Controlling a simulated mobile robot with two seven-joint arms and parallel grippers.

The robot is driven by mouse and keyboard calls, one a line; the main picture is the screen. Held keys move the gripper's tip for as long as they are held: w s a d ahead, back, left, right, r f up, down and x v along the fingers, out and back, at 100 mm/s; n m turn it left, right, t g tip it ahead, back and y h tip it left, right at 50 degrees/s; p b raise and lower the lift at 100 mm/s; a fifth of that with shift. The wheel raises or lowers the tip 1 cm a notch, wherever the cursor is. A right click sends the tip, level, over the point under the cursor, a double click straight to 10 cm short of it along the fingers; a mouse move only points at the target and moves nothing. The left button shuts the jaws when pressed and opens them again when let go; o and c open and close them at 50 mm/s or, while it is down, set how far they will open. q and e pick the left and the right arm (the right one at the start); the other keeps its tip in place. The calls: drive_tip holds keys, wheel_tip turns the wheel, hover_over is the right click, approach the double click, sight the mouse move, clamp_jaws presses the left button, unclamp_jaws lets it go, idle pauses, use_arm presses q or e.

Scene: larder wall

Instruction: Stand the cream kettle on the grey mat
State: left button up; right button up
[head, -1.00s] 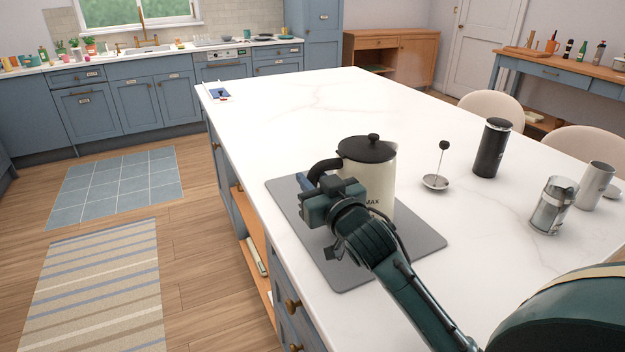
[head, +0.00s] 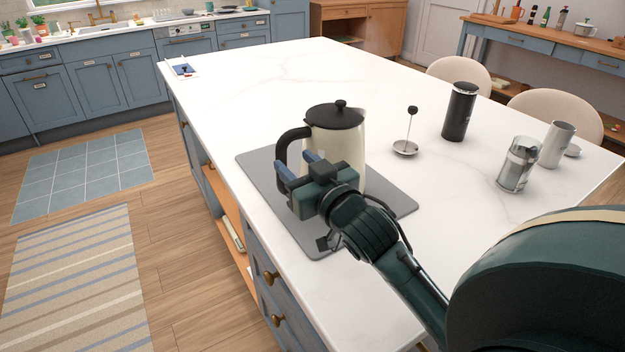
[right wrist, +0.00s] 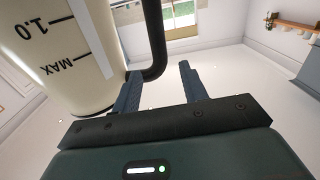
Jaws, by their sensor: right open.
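The cream kettle (head: 348,155) with a black lid and black handle (head: 285,150) appears to stand upright on the grey mat (head: 262,172) on the white island top. Its lower front is partly hidden by my right gripper. My right gripper (head: 299,166) is open and empty, on the near side of the kettle close to the handle. In the right wrist view, the kettle body (right wrist: 60,50) fills the upper left, and the handle (right wrist: 156,45) shows beyond the open fingers (right wrist: 160,88). My left gripper is not in view.
Right of the mat stand a small dish with a black-knobbed rod (head: 406,147), a black canister (head: 459,112), a glass-and-metal jar (head: 518,165) and a pale cylinder (head: 556,145). The island's left edge (head: 225,190) runs close to the mat.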

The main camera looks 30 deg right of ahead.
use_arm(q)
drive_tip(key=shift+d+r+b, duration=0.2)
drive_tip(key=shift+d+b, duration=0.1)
use_arm(e)
drive_tip(key=s, duration=0.6)
drive_tip(key=shift+a, duration=0.15)
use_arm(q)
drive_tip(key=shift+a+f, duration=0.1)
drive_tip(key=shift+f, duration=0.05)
use_arm(e)
drive_tip(key=shift+w, duration=0.1)
